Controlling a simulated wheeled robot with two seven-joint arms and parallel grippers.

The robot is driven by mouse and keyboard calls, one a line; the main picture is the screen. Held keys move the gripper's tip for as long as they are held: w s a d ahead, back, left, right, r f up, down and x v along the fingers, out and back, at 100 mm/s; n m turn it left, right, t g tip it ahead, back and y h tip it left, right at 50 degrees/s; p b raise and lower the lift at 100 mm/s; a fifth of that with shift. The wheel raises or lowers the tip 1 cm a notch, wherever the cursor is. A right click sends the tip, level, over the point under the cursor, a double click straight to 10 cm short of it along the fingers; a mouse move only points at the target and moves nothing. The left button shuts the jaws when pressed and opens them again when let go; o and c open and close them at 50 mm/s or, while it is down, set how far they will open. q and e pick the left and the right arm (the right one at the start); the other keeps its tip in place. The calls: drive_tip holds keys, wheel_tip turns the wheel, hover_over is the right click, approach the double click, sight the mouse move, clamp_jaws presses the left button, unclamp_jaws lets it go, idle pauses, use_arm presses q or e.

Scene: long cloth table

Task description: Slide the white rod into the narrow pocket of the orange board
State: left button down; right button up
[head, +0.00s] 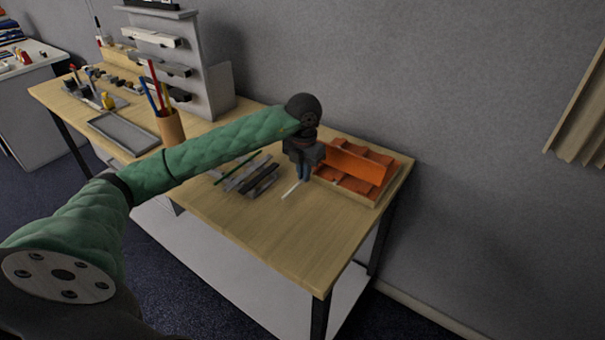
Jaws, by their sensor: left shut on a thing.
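The white rod (290,190) shows as a short thin white piece just under my left gripper (302,178). My left gripper points down and is shut on the rod; its fingers hide the rod's upper part. I cannot tell whether the rod touches the table. The orange board (352,186) stands at the right end of the table, just right of my left gripper, in a light wooden frame. It has a raised orange wall and several pockets; the gripper hides part of its left side. My right gripper is not in view.
Dark and grey bars with a green rod (227,174) lie left of the gripper. A pencil cup (171,128), a grey tray (124,133) and a grey shelf unit (207,75) stand farther left. The table (290,240) is clear in front, up to its edge.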

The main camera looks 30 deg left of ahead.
use_arm(q)
drive_tip(key=shift+w+d+b, duration=0.15)
drive_tip(key=shift+w+b, duration=0.25)
drive_tip(key=shift+w, duration=1.4)
drive_tip(key=c, duration=1.5)
unclamp_jaws()
drive_tip(key=shift+r+b, duration=0.95)
drive_tip(key=shift+r, duration=2.95)
